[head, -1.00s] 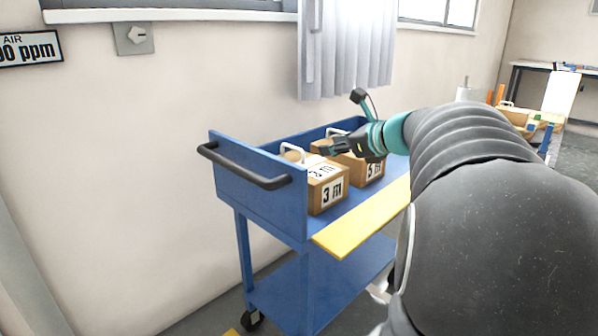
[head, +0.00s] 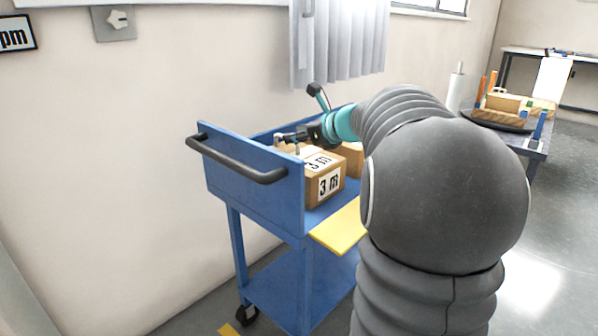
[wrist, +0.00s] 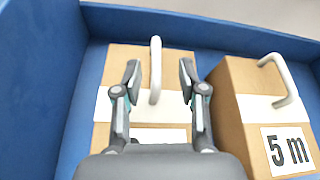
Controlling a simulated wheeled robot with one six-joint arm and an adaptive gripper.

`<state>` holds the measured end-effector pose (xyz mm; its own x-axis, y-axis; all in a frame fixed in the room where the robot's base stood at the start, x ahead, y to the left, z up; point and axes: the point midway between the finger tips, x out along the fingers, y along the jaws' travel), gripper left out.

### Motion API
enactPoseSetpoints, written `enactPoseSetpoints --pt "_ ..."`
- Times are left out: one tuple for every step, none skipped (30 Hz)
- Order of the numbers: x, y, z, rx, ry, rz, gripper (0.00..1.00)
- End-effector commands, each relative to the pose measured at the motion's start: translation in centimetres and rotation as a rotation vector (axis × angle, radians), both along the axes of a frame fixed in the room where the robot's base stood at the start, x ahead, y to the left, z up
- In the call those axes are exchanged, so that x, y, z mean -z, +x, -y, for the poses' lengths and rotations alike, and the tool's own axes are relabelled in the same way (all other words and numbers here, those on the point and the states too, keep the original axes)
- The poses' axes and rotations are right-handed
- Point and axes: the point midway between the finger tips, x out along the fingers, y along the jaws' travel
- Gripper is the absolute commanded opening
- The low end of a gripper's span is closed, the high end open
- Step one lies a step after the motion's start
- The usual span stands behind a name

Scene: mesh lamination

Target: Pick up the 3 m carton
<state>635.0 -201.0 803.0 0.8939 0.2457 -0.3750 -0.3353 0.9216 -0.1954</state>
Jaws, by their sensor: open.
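The 3 m carton (head: 326,188) is a brown box with white "3 m" labels, standing on the top deck of the blue cart. It also shows in the wrist view (wrist: 119,60), with a white upright handle (wrist: 155,70) on its top. My gripper (wrist: 158,75) is open, with one finger on each side of the handle, apart from it as far as I can see. In the head view my gripper (head: 287,138) is over the carton's top, partly covering the handle. The lower part of the carton is hidden behind my gripper in the wrist view.
The 5 m carton (wrist: 265,110), also with a white handle, stands close on the right. The blue cart (head: 255,205) has raised walls and a black push bar (head: 240,165). A yellow board (head: 338,228) lies along its front edge. A far table holds wooden parts.

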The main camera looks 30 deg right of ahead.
Motion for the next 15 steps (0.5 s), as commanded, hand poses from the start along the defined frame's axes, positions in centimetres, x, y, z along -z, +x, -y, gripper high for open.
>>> enactPoseSetpoints --pt "0.3 0.3 -0.2 -0.002 0.001 -0.001 0.41" --pt "0.5 0.6 -0.3 -0.003 0.001 -0.002 0.41" --pt "0.7 0.9 -0.5 -0.004 0.0 -0.002 0.41" --pt "0.9 1.2 -0.7 -0.005 0.001 -0.001 0.41" --pt "1.1 1.6 -0.8 -0.005 0.001 -0.001 0.41" --pt "1.4 2.1 -1.0 -0.005 0.001 -0.001 0.41" --pt "1.7 2.5 -1.2 -0.005 0.002 -0.002 0.41" --pt "1.8 2.9 -1.3 -0.005 0.002 -0.002 0.41" --pt "2.0 3.3 -1.4 -0.005 0.001 -0.002 0.41" --pt "2.1 3.6 -1.5 -0.004 0.001 -0.001 0.41" --pt "2.2 3.9 -1.6 -0.004 0.0 -0.001 0.41" --pt "2.2 4.1 -1.6 -0.004 0.0 -0.001 0.41" --pt "2.2 4.2 -1.6 -0.003 0.0 -0.001 0.41" --pt "2.2 4.2 -1.7 -0.003 0.0 -0.001 0.41" --pt "2.2 4.2 -1.6 -0.003 0.0 -0.001 0.41"
